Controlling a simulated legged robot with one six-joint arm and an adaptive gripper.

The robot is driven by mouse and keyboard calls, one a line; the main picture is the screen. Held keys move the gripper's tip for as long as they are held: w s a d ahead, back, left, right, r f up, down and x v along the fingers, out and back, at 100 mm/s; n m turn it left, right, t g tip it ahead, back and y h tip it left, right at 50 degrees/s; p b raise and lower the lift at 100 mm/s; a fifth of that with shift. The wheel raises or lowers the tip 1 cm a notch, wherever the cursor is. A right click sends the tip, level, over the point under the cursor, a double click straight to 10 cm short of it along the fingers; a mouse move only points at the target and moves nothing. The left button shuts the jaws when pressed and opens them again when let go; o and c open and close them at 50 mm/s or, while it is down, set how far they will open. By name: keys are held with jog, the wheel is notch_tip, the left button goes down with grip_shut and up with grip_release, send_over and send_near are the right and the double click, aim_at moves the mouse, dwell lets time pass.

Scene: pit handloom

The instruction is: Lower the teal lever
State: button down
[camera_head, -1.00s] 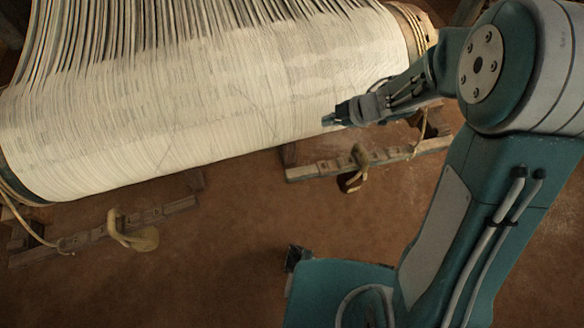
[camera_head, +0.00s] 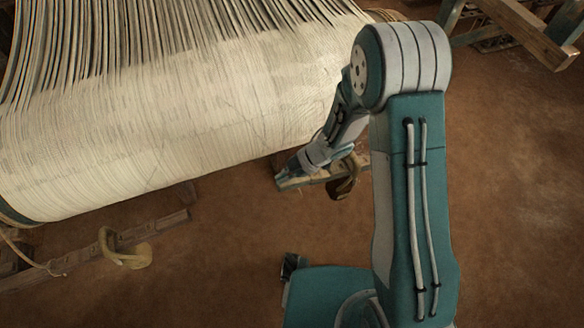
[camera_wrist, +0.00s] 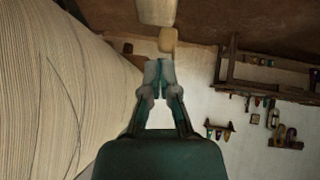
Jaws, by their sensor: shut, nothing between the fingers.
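I cannot make out a teal lever in either view; the teal parts in the head view look like my own arm and body. My gripper (camera_head: 283,181) is pointing down and to the left, just below the right end of the cloth roll (camera_head: 190,120). It is in front of or over the right wooden bar (camera_head: 318,178); I cannot tell if they touch. In the wrist view the fingertips (camera_wrist: 158,70) are together with nothing between them. A pale blunt piece (camera_wrist: 168,40) lies just beyond them, with another pale block (camera_wrist: 157,10) above it.
A curled strap (camera_head: 343,180) hangs by the right bar, partly behind my arm. Another strap loop (camera_head: 122,252) is at the left bar (camera_head: 110,245). The brown floor between is clear. A wooden frame (camera_head: 520,30) stands at the top right. The wrist view shows a wall rack (camera_wrist: 270,88).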

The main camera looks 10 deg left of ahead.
jog(key=shift+w+f, duration=0.2)
jog(key=shift+f, duration=0.55)
jog(key=shift+w+f, duration=0.15)
jog(key=shift+f, duration=0.55)
